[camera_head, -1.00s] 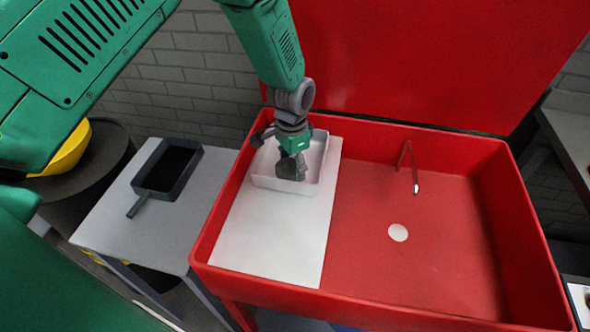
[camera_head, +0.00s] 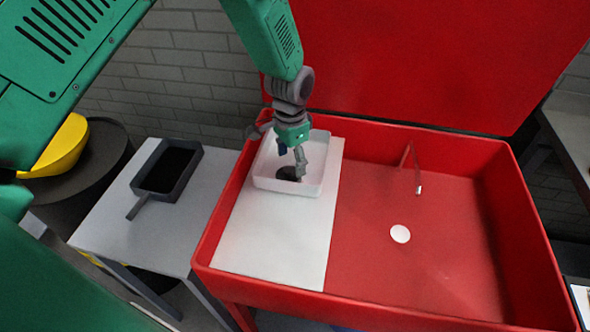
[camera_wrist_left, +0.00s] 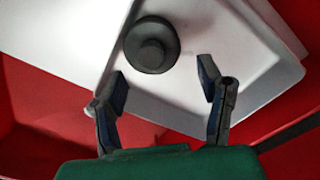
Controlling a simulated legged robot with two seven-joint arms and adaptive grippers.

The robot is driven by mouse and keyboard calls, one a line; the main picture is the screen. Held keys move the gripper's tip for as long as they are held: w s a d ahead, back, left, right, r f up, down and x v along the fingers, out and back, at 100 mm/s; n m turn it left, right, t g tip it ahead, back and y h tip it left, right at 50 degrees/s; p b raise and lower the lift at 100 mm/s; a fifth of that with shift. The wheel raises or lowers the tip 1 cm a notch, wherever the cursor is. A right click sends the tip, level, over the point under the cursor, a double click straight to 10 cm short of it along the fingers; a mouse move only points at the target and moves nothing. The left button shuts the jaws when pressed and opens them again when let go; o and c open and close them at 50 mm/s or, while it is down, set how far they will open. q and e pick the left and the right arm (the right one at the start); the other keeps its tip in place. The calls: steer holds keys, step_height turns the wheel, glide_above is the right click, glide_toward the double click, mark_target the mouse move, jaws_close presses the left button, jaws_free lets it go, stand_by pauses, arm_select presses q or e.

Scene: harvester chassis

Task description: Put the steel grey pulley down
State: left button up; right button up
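The steel grey pulley (camera_wrist_left: 151,45) lies in the white tray (camera_wrist_left: 277,75), a round stepped disc seen from above in the left wrist view. In the head view the pulley (camera_head: 288,174) shows as a dark disc on the floor of the tray (camera_head: 262,178), partly hidden by a finger. My left gripper (camera_wrist_left: 162,88) is open and empty in the wrist view, its fingers apart and clear of the pulley. In the head view the left gripper (camera_head: 291,163) is over the tray. My right gripper is not in view.
The tray stands on a white board (camera_head: 270,240) in the red basin (camera_head: 450,225). A thin bent spout (camera_head: 417,175) and a white disc (camera_head: 400,234) are to the right. A black pan (camera_head: 168,172) sits on the grey table (camera_head: 130,225) at left.

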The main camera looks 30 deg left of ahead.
arm_select(q)
step_height(320, 180, up, 7)
steer(key=shift+r, duration=0.15)
stand_by(0.6)
